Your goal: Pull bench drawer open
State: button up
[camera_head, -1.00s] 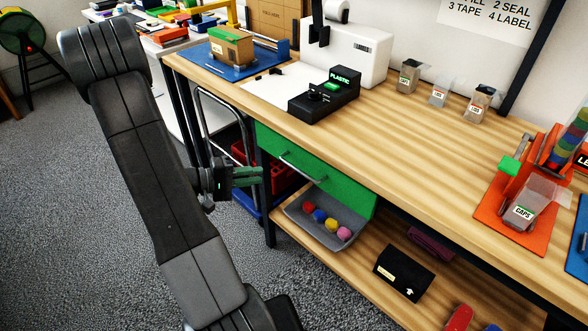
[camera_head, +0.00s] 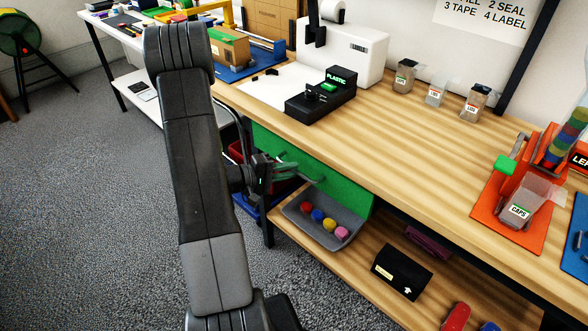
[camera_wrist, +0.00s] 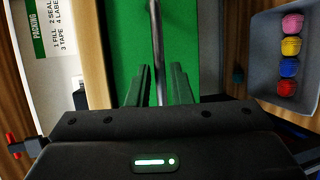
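The bench drawer has a green front (camera_head: 345,190) under the wooden bench top and looks shut. Its thin metal handle (camera_wrist: 157,40) runs lengthwise up the middle of the wrist view, with the green front (camera_wrist: 122,35) behind it. My gripper (camera_head: 292,168) is at the drawer front in the head view, by the handle. In the wrist view its two dark green fingers (camera_wrist: 162,82) stand apart, one on each side of the handle bar. A gap shows between bar and fingers. The arm hides the drawer's left end in the head view.
A dark bench leg (camera_head: 268,228) stands near my gripper. Floor (camera_head: 110,220) to the left is clear.

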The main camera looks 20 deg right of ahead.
jog(key=shift+d+f, duration=0.2)
jog(key=shift+d, duration=0.85)
jog(key=shift+c, duration=0.5)
grip_shut()
